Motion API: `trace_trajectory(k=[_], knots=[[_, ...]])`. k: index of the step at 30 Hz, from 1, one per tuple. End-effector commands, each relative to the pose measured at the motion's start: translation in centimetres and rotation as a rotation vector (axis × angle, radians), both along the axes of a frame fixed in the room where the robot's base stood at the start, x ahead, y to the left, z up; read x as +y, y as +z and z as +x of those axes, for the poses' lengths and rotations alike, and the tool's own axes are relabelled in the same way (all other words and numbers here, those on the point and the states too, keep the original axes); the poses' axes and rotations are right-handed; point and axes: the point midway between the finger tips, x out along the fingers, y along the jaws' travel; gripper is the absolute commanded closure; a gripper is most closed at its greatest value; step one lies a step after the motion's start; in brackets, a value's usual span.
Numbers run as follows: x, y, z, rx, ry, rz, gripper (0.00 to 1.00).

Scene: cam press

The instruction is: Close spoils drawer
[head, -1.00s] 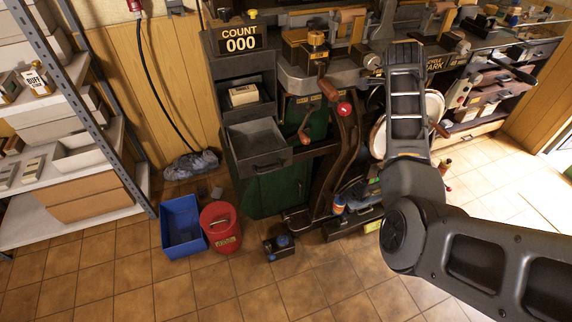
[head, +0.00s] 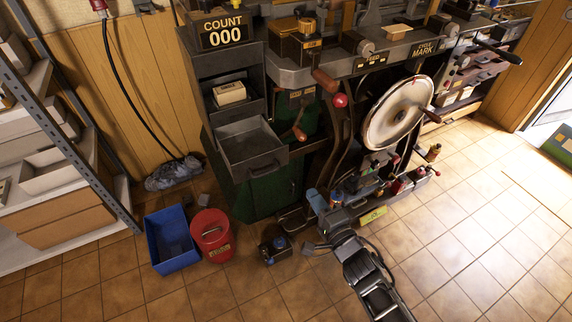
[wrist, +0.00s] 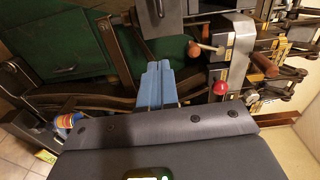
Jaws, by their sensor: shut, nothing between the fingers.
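The spoils drawer appears to be the dark grey open-topped drawer (head: 250,148) below the COUNT unit. It is pulled out, looks empty and has a bar handle on its front. In the wrist view its grey front (wrist: 158,24) shows at the top, beyond my fingertips. My gripper (wrist: 158,66) has light blue fingers that are shut together with nothing between them. In the head view my gripper (head: 315,201) is low, below and to the right of the drawer, apart from it.
The green cabinet (head: 272,190) is under the drawer. A red-ball lever (head: 340,100) and a wooden-handled crank (head: 300,133) stand close on the right. A blue bin (head: 170,240) and a red bucket (head: 211,236) stand on the floor. Tiled floor is clear at the front right.

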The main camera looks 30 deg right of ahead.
Motion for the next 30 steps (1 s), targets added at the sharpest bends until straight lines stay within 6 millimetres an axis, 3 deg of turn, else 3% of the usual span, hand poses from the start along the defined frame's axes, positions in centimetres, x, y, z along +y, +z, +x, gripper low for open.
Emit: trace_trajectory(k=[3, 7, 21, 30], knots=[[1.1, 0.0, -0.5, -0.020, 0.026, 0.015, 1.00], [1.1, 0.0, 0.7, -0.023, 0.027, 0.016, 1.00], [1.0, -0.2, 9.5, -0.023, 0.026, 0.013, 1.00], [1.1, -0.1, 12.9, -0.021, 0.026, 0.014, 1.00]])
